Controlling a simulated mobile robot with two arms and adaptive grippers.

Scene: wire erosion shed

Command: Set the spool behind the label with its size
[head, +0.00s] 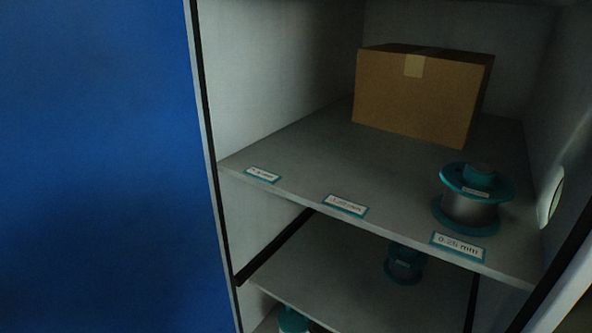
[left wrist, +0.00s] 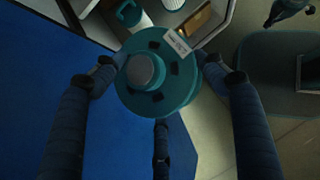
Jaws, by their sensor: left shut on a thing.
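In the left wrist view my left gripper (left wrist: 160,75) is shut on a teal spool (left wrist: 172,92), its dark fingers around the flange. A small white label (left wrist: 178,42) sits on this spool's rim; its print is too blurred to read. The head view shows neither this spool nor my grippers. On the upper shelf (head: 300,155) three size labels line the front edge: a left one (head: 262,174) and a middle one (head: 345,205), both unreadable, and a right one reading 0.25 mm (head: 458,246). Another teal spool (head: 470,205) stands upright behind the 0.25 mm label.
A lower shelf holds a teal spool (head: 404,265), and another (head: 293,320) shows below. A blue panel (head: 95,160) is left of the cabinet.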

